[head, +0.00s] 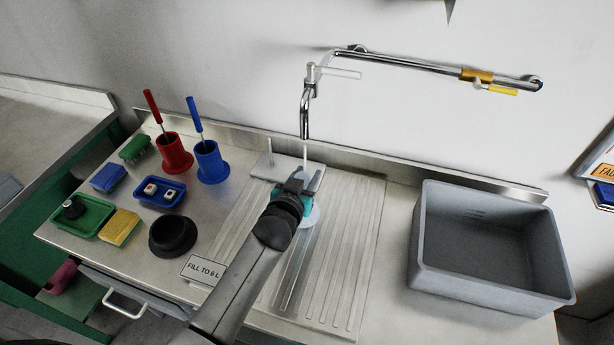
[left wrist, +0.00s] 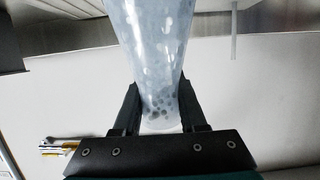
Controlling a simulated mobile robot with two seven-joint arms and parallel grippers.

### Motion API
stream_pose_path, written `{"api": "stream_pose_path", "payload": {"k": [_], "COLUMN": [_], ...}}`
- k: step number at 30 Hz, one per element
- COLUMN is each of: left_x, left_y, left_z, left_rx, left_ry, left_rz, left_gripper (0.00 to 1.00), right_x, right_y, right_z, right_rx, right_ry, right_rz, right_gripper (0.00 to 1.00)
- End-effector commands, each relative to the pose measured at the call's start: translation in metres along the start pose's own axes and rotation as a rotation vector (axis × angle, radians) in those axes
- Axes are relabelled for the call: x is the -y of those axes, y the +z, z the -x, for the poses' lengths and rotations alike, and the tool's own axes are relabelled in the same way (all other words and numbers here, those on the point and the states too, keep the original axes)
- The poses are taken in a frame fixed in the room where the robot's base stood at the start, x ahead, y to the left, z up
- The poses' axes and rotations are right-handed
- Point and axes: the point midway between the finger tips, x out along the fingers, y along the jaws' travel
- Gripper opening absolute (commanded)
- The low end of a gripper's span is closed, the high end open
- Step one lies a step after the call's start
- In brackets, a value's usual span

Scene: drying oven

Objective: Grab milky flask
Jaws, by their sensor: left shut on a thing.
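The milky flask (left wrist: 155,45) is a translucent whitish vessel with pale patches and bubble-like spots. In the left wrist view it lies between both fingers of my left gripper (left wrist: 158,105), which is shut on its narrow part; the wider part runs out of the top of the picture. In the head view my left gripper (head: 299,182) is over the ribbed drainboard, below the tap. There only a pale edge of the flask (head: 311,217) shows beside the gripper; the rest is hidden. My right gripper is not in view.
A white peg board (head: 258,169) is right behind the gripper, under the tap (head: 306,115). A grey basin (head: 424,235) stands at right. Red (head: 174,152) and blue (head: 210,163) brush holders, trays and a black rubber ring (head: 172,236) stand at left. The ribbed drainboard (head: 355,235) has free room at right.

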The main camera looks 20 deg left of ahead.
Motion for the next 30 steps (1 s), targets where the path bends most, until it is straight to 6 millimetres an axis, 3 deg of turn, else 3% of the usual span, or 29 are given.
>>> {"api": "stream_pose_path", "payload": {"k": [17,30], "left_x": [0.0,0.0], "left_y": [-0.058,-0.044], "left_z": [0.017,0.059], "left_rx": [-0.006,-0.002], "left_ry": [0.002,0.002], "left_rz": [0.0,0.002], "left_gripper": [0.0,0.0], "right_x": [0.0,0.0], "right_y": [-0.002,-0.002], "right_z": [0.018,0.02], "right_rx": [-0.001,-0.001], "right_ry": [0.0,0.0], "right_rz": [0.0,0.0], "right_gripper": [0.5,0.5]}}
